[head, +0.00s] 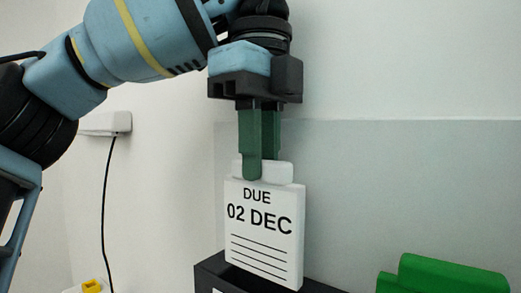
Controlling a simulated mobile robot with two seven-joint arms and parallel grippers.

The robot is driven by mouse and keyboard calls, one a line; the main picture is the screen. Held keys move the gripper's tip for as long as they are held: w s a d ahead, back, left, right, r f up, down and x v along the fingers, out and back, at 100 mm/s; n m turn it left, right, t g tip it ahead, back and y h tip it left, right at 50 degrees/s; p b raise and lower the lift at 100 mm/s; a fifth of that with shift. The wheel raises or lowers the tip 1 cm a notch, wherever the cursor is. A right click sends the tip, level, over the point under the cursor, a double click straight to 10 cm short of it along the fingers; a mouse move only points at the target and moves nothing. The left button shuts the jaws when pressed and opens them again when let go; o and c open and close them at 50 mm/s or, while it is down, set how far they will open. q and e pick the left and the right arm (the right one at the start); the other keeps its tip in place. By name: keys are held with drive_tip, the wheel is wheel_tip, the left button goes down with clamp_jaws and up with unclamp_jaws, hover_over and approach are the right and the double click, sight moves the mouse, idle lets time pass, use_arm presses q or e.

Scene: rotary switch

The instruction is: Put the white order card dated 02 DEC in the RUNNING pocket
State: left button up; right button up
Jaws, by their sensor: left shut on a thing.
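The white order card (264,235) reads "DUE 02 DEC" above several black lines. It hangs upright, tilted slightly, in the middle of the head view. My left gripper (262,170) points down and is shut on the white tab at the card's top. The card's lower edge is at a dark pocket or holder (211,276) at the bottom of the view. I cannot tell whether the card is inside it or in front of it. The holder's label is cut off, so RUNNING cannot be read. My right gripper is not in view.
A green object (445,277) stands at the lower right. A small yellow thing (94,286) is at the lower left. A white wall box (108,123) with a hanging black cable (104,210) is at the left. A pale panel (400,190) is behind the card.

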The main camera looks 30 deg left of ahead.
use_arm(q)
drive_tip(key=shift+f, duration=0.2)
drive_tip(key=shift+f, duration=0.75)
drive_tip(key=o, duration=1)
drive_tip(key=shift+r, duration=0.1)
